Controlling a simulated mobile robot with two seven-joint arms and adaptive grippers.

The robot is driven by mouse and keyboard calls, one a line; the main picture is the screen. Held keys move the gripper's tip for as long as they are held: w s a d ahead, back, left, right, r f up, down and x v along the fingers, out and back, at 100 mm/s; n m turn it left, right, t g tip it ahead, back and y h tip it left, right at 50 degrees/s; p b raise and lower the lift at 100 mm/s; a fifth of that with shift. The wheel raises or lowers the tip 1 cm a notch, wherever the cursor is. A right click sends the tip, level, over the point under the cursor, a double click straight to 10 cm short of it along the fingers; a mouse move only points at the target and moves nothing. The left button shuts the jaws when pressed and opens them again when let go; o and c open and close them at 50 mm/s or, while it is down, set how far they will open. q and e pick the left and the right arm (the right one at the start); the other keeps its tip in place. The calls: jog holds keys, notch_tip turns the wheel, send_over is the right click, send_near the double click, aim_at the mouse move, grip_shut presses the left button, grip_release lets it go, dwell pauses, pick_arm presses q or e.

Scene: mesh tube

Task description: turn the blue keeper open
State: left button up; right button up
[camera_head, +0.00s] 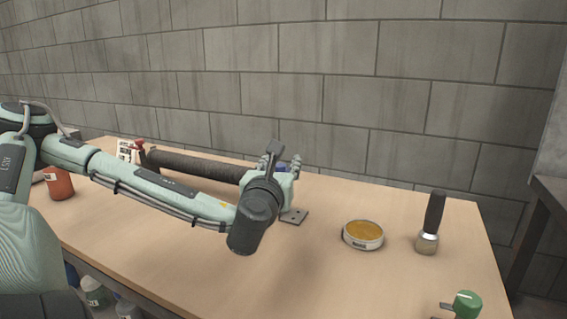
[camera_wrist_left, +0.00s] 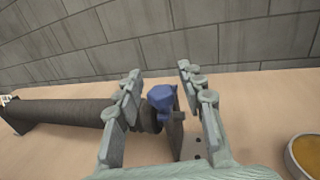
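The blue keeper (camera_wrist_left: 161,97) sits at the near right end of the dark mesh tube (camera_wrist_left: 62,115), beside an upright metal bracket (camera_wrist_left: 176,130). In the head view only a bit of the blue keeper (camera_head: 281,168) shows behind my gripper, and the tube (camera_head: 195,165) runs to the left. My left gripper (camera_wrist_left: 159,71) is open, its fingers on either side of the keeper with gaps visible. It also shows in the head view (camera_head: 281,162). The keeper's contact with the fingers is not visible. My right gripper is not in view.
A red part (camera_head: 140,146) and a printed card (camera_head: 126,151) are at the tube's far left. A round tin with orange contents (camera_head: 363,235), a dark-handled brush (camera_head: 431,222) and a green-topped item (camera_head: 466,304) stand right. A red container (camera_head: 58,184) is left. Bare table lies in front.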

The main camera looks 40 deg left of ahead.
pick_arm(q)
jog(key=shift+x, duration=1.25)
jog(key=shift+c, duration=0.6)
grip_shut()
